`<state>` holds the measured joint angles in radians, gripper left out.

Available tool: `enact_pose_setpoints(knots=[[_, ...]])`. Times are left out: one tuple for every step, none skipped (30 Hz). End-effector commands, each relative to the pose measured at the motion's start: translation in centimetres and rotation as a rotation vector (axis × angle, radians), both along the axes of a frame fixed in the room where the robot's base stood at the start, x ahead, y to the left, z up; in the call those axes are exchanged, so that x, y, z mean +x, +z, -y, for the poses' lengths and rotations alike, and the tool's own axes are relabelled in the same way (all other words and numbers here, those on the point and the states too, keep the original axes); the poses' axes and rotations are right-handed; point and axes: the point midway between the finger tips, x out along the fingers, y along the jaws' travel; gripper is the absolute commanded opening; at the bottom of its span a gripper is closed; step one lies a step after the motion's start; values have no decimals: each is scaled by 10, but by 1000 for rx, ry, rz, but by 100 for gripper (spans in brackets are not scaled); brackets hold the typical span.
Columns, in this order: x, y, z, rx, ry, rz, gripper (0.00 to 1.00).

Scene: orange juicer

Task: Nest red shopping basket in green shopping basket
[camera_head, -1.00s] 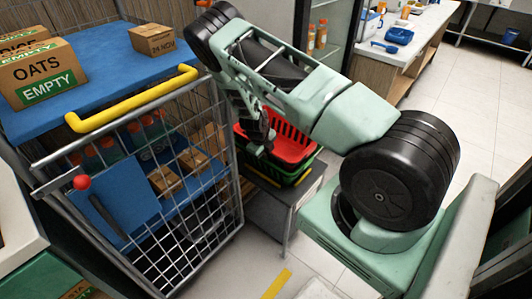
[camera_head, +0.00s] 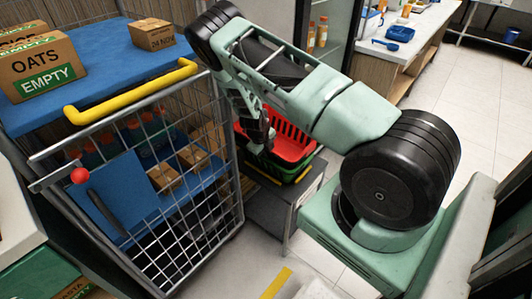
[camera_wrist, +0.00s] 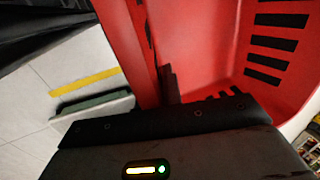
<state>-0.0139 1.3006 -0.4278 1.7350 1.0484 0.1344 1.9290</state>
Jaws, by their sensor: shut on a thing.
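The red shopping basket (camera_head: 288,138) sits inside or just over the green shopping basket (camera_head: 297,174), on a low grey stand in the head view. The green basket's lower side shows beneath the red one; I cannot tell whether the red basket is fully seated. My gripper (camera_head: 266,146) is at the red basket's near left side, shut on it. In the wrist view, the red basket (camera_wrist: 208,48) fills the upper middle and right, with its wall at my gripper (camera_wrist: 165,92). The green basket is not clearly seen there.
A wire cart with a yellow handle (camera_head: 130,92) stands close left of the baskets, carrying boxes. The grey stand (camera_head: 270,208) is under the baskets. A glass-doored cabinet (camera_head: 326,30) stands behind. Open tiled floor (camera_head: 465,110) lies to the right.

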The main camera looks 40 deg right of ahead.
Motion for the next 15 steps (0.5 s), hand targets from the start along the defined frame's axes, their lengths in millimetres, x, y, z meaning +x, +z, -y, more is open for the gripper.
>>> enact_pose_setpoints(knots=[[-4,-10,0,-1,-2,-8,0],[-4,-10,0,-1,-2,-8,0],[-4,-10,0,-1,-2,-8,0],[-4,-10,0,-1,-2,-8,0],[-4,-10,0,-1,-2,-8,0],[-4,-10,0,-1,-2,-8,0],[-4,-10,0,-1,-2,-8,0],[-4,-10,0,-1,-2,-8,0],[-4,-10,0,-1,-2,-8,13],[-4,-10,0,-1,-2,-8,21],[-4,-10,0,0,-2,-8,30],[-4,-11,0,0,-2,-8,33],[-4,-11,0,0,-2,-8,33],[-4,-11,-1,0,-2,-8,33],[-4,-11,-1,1,-2,-8,33]])
